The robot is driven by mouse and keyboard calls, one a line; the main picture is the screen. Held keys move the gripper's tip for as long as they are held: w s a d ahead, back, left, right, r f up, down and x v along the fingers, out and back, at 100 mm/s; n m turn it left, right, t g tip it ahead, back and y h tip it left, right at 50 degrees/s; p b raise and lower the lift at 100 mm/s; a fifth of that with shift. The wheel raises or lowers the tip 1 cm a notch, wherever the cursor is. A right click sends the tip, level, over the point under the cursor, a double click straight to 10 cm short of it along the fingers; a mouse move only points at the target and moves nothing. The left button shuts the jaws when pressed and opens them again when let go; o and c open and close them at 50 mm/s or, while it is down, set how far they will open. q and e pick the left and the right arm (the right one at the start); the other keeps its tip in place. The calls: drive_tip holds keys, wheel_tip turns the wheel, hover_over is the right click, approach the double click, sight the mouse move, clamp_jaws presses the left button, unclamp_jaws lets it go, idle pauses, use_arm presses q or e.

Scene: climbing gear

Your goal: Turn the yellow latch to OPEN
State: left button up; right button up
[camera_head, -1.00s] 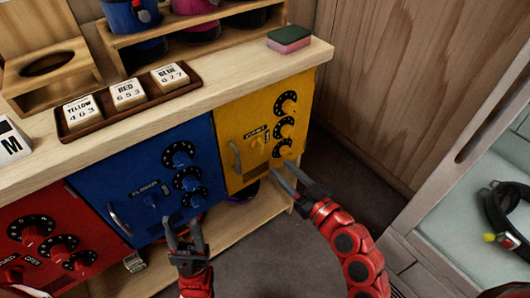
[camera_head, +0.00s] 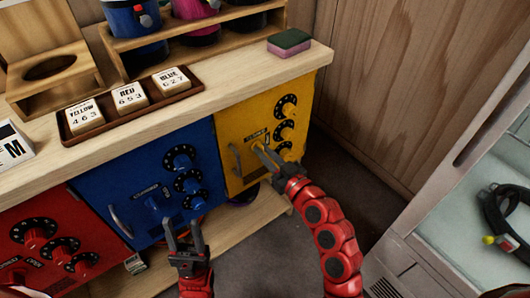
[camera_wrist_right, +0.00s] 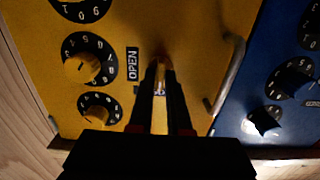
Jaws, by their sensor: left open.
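The yellow latch (camera_head: 258,147) sits on the yellow locker door (camera_head: 232,118), between the metal door handle (camera_head: 236,160) and the column of dials. My right gripper (camera_head: 262,153) is at the latch. In the right wrist view its two dark fingers (camera_wrist_right: 161,75) lie close on either side of the latch, which shows as a thin yellow strip. An OPEN label (camera_wrist_right: 132,64) is left of the fingers there; another label is mostly hidden behind them. I cannot tell which label the latch points to. My left gripper (camera_head: 184,235) is open and empty in front of the blue locker.
The blue locker (camera_head: 205,145) and red locker (camera_head: 85,215) stand left of the yellow one. Black dials (camera_wrist_right: 88,60) and the handle (camera_wrist_right: 228,75) flank my right fingers. Code blocks sit in a tray (camera_head: 150,98) on the counter. Floor space lies to the right.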

clamp_jaws()
drive_tip(key=shift+m, duration=0.3)
drive_tip(key=shift+d+f+m+p, duration=0.1)
drive_tip(key=shift+m+p, duration=1.2)
drive_tip(key=shift+m, duration=3.05)
drive_tip(key=shift+d+f+m+p, duration=0.1)
drive_tip(key=shift+m+p, duration=1.15)
drive_tip(key=shift+m, duration=3.1)
drive_tip(key=shift+w, duration=0.1)
